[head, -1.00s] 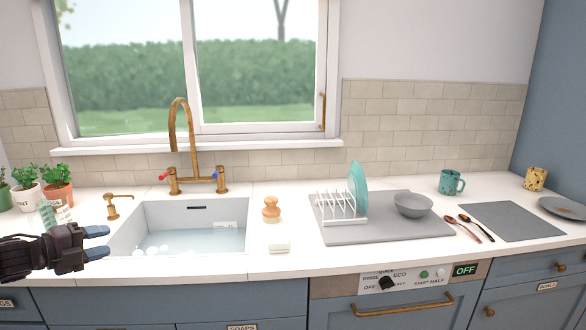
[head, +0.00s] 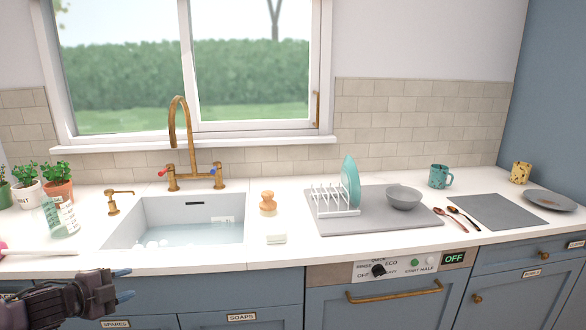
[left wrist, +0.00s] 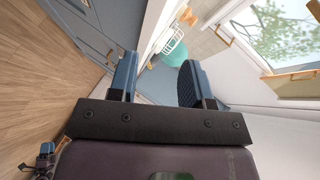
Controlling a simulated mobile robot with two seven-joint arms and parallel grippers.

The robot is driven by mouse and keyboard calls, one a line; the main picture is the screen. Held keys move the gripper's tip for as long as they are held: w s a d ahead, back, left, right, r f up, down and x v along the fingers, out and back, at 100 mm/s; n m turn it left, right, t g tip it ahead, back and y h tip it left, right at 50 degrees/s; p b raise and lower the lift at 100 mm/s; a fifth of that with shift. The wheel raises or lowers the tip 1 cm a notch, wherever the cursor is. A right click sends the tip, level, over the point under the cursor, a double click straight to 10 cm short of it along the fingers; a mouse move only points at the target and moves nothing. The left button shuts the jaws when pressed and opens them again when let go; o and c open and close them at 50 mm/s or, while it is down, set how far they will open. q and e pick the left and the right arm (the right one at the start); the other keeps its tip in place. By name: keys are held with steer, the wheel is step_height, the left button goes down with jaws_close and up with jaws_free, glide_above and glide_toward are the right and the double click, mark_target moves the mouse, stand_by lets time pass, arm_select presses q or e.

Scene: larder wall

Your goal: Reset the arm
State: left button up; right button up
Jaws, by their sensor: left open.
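My left gripper (head: 122,284) is at the lower left of the head view, in front of the blue cabinet fronts and below the counter edge. Its blue fingers also show in the left wrist view (left wrist: 157,82), spread apart with nothing between them.
The white counter (head: 300,262) runs across, with a water-filled sink (head: 123,235), brass tap (head: 177,130), soap block (head: 275,239), brush (head: 268,203), and drying mat (head: 380,222) with a rack and bowl (head: 403,198). A glass (head: 62,218) stands left of the sink. Space before the cabinets is clear.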

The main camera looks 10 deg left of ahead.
arm_select(q)
steer(key=s+d+f+n+y, duration=0.2)
steer(key=s+d+f+n, duration=0.6)
steer(key=s+d+f, duration=0.45)
steer(key=s+d+f+n+g+y, duration=0.1)
steer(key=s+d+f+n, duration=0.3)
steer(key=s, duration=0.2)
steer(key=s+d+f+n+g+y, duration=0.1)
steer(key=s+d+f+n, duration=0.3)
steer(key=s, duration=0.3)
steer(key=shift+d+f, duration=0.15)
steer(key=shift+d, duration=0.2)
